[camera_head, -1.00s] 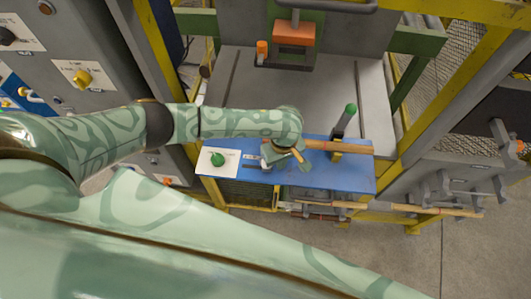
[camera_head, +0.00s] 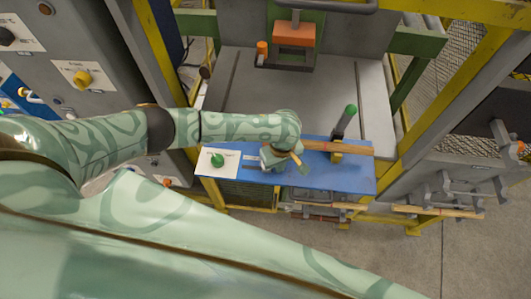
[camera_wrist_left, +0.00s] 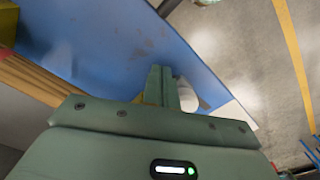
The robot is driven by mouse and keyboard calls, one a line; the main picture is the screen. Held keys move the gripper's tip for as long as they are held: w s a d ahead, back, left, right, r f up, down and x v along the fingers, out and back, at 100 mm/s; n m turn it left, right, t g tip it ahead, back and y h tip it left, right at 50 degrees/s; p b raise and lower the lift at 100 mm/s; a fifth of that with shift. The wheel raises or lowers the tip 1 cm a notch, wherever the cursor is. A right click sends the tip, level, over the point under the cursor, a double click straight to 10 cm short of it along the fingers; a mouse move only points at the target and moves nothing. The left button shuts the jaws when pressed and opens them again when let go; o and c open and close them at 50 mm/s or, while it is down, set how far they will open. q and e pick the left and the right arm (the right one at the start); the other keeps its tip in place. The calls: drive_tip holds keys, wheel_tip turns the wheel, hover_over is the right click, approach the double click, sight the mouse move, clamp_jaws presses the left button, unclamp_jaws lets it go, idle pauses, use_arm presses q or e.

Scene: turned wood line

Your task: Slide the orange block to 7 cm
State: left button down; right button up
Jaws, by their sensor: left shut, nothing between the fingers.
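My left gripper (camera_head: 272,167) is over the blue bench (camera_head: 345,182), near its middle. In the left wrist view its two fingers (camera_wrist_left: 160,75) are together with nothing between them. A pale strip (camera_head: 250,162) lies on the bench just left of the gripper and is partly covered by it; I cannot read any marks on it. I see no orange block on the bench; the gripper hides part of that area. An orange block-like part (camera_head: 294,35) shows on the machine behind, away from the gripper. My right gripper is not in view.
A wooden bar (camera_head: 335,147) lies along the back of the bench, close to the gripper, with a green-tipped lever (camera_head: 345,120) beside it. A green knob (camera_head: 217,160) stands on a white plate at the left. The bench's front right is clear.

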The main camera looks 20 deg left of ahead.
use_arm(q)
drive_tip(key=shift+s+a+p, duration=0.2)
drive_tip(key=shift+a+p, duration=0.35)
drive_tip(key=shift+a, duration=0.2)
drive_tip(key=shift+s+a+p, duration=0.2)
drive_tip(key=shift+a+p, duration=0.35)
drive_tip(key=shift+a, duration=0.15)
idle(0.6)
drive_tip(key=shift+r, duration=0.1)
wheel_tip(320, 180, up, 7)
drive_tip(key=d+p, duration=0.1)
drive_tip(key=p, duration=0.8)
drive_tip(key=shift+w, duration=0.15)
drive_tip(key=shift+d, duration=0.1)
